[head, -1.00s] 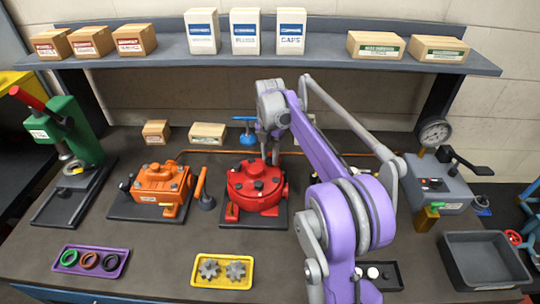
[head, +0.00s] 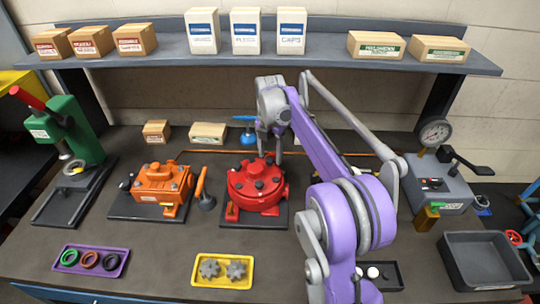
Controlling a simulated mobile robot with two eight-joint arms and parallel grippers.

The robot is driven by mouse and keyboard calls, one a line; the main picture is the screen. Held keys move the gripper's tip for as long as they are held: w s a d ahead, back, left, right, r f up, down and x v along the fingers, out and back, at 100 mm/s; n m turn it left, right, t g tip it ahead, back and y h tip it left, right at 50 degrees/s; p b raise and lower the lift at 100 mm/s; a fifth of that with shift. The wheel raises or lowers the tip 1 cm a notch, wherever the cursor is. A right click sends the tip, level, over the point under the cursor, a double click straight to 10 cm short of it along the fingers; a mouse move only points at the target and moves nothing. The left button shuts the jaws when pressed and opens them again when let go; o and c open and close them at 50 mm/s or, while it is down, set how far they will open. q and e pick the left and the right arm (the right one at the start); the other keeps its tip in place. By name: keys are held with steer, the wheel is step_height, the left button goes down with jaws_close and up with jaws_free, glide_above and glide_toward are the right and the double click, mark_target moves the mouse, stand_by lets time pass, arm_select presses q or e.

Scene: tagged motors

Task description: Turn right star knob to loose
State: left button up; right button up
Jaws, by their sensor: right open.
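The red round motor (head: 256,188) stands on a dark base plate at the middle of the bench, with several small dark knobs on its top. My right gripper (head: 270,147) points down at the back right of the red motor's top, with its fingers spread apart and nothing seen between them. I cannot tell whether a finger touches the motor or which knob is the right star knob; the fingers hide part of the motor's back edge. My left gripper is out of view.
An orange motor (head: 162,186) stands to the left. A yellow tray (head: 223,283) with two star-shaped gears lies in front. A purple tray (head: 90,272) with rings lies front left. A grey bin (head: 484,262) stands at the right. A shelf (head: 330,57) with boxes runs behind.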

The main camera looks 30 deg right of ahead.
mark_target(270, 158)
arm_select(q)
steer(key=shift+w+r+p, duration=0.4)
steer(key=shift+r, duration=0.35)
arm_select(e)
step_height(270, 158, up, 10)
